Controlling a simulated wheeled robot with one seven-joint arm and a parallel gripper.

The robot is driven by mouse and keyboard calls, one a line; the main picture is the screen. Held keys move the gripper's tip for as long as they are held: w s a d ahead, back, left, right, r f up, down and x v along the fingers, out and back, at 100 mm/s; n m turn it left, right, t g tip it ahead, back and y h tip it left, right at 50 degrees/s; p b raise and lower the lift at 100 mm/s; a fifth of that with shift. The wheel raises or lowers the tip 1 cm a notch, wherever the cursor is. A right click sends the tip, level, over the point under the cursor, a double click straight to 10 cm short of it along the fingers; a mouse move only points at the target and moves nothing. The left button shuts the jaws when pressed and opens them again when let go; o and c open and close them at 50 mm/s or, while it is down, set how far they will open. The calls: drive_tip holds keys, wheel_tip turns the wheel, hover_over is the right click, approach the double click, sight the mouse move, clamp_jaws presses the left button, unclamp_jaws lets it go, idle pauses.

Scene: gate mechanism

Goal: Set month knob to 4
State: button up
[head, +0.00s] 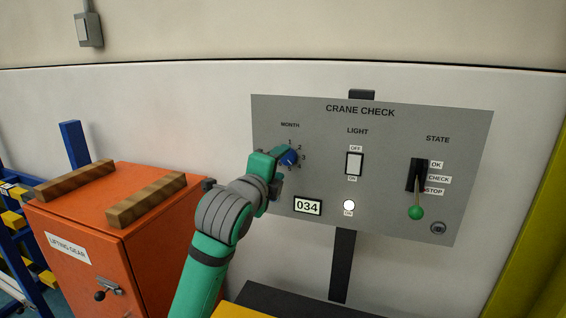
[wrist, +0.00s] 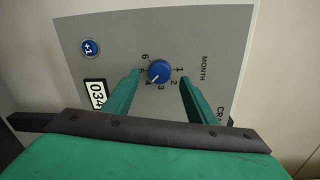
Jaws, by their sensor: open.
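The blue month knob (wrist: 159,71) sits on the grey panel, ringed by the numbers 1 to 6. Its white mark appears to point toward the 4 in the wrist view. In the head view the knob (head: 290,157) is partly hidden by my gripper (head: 279,163). My gripper (wrist: 159,77) is open, with one green finger on each side of the knob. Both fingers look apart from the knob, with a gap on each side. How far the fingertips are from the panel is hard to tell.
The crane check panel (head: 390,120) also bears a light switch (head: 354,163), a lit round lamp (head: 349,205), a state lever with green ball (head: 416,213) and a counter reading 034 (head: 307,206). A blue +1 button (wrist: 89,48) is nearby. An orange cabinet (head: 90,265) stands at left.

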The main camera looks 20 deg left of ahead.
drive_tip(key=s, duration=0.7)
drive_tip(key=shift+r, duration=0.2)
drive_tip(key=shift+s, duration=0.15)
drive_tip(key=s+d+f+n, duration=0.2)
drive_tip(key=d+f+n, duration=0.2)
drive_tip(key=f, duration=0.7)
drive_tip(key=s+d+f+n+y, duration=0.1)
drive_tip(key=s+d+f+n, duration=0.2)
drive_tip(key=f, duration=0.9)
drive_tip(key=s+d+f+n+t, duration=0.1)
drive_tip(key=s+d+f+n, duration=0.2)
drive_tip(key=d+f+n, duration=0.4)
wheel_tip(320, 180, down, 5)
drive_tip(key=shift+d+f+n+y, duration=0.1)
drive_tip(key=shift+n+y, duration=0.2)
drive_tip(key=shift+n, duration=1.1)
drive_tip(key=s+d+f+n, duration=0.2)
drive_tip(key=s+d+f, duration=0.1)
drive_tip(key=s+f, duration=0.5)
drive_tip(key=s+d+f+n+g, duration=0.1)
drive_tip(key=s+f, duration=0.1)
drive_tip(key=s, duration=1.2)
drive_tip(key=s+d+f+g+h, duration=0.1)
drive_tip(key=s+d+f, duration=0.1)
drive_tip(key=s, duration=1.1)
drive_tip(key=shift+s+d+f+n+g, duration=0.25)
drive_tip(key=shift+s+f+n+g, duration=0.15)
